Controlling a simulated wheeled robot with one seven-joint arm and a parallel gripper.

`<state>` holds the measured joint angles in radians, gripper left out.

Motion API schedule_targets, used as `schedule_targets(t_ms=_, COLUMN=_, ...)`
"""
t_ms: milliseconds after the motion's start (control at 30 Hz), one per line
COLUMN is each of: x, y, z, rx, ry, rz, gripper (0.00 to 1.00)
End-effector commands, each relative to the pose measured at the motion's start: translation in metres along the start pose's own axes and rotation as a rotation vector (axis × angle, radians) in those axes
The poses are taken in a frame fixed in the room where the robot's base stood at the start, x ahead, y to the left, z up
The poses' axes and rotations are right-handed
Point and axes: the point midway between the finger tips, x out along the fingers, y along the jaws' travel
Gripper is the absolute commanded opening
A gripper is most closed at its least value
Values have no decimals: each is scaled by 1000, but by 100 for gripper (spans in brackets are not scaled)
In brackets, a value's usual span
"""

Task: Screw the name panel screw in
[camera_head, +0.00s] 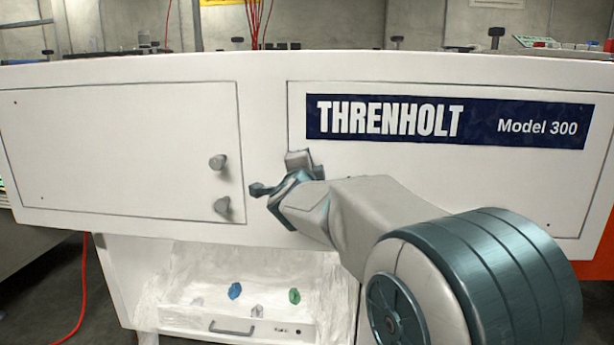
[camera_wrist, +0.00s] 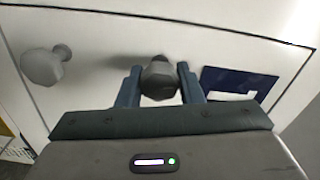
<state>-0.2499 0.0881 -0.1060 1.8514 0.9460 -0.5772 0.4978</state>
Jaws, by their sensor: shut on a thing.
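The name panel screw (camera_wrist: 159,78) is a dark grey knob with a faceted head. In the wrist view it sits between the two blue-grey fingers of my gripper (camera_wrist: 160,86), which is shut on it. Its shank and the hole are hidden behind the head. In the head view my gripper (camera_head: 288,182) is at the white cabinet front, by the lower left of the name panel (camera_head: 450,180). This panel carries a dark blue THRENHOLT Model 300 plate (camera_head: 480,122). The head view does not show the screw clearly.
Two grey knobs, an upper one (camera_head: 218,161) and a lower one (camera_head: 222,207), stick out of the left panel (camera_head: 110,150), left of my gripper. Below, an open white tray (camera_head: 185,318) holds a blue knob (camera_head: 235,290), a green knob (camera_head: 294,295) and small grey pieces.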

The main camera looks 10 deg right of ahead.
Motion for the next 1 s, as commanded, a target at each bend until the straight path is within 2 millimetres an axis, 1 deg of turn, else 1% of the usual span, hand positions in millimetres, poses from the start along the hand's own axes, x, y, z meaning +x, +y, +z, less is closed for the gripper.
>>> schedule_targets(t_ms=33, x=0, y=4, z=1, rx=36, ry=0, rz=1, gripper=11)
schedule_targets(t_ms=200, x=0, y=3, z=1, rx=135, ry=-1, rz=1, gripper=11)
schedule_targets(t_ms=400, x=0, y=2, z=1, rx=206, ry=-2, rz=2, gripper=11)
schedule_targets(t_ms=600, x=0, y=2, z=1, rx=236, ry=-2, rz=3, gripper=11)
schedule_targets(t_ms=967, x=0, y=1, z=1, rx=240, ry=-2, rz=2, gripper=11)
schedule_targets(t_ms=1000, x=0, y=1, z=1, rx=240, ry=-2, rz=2, gripper=36)
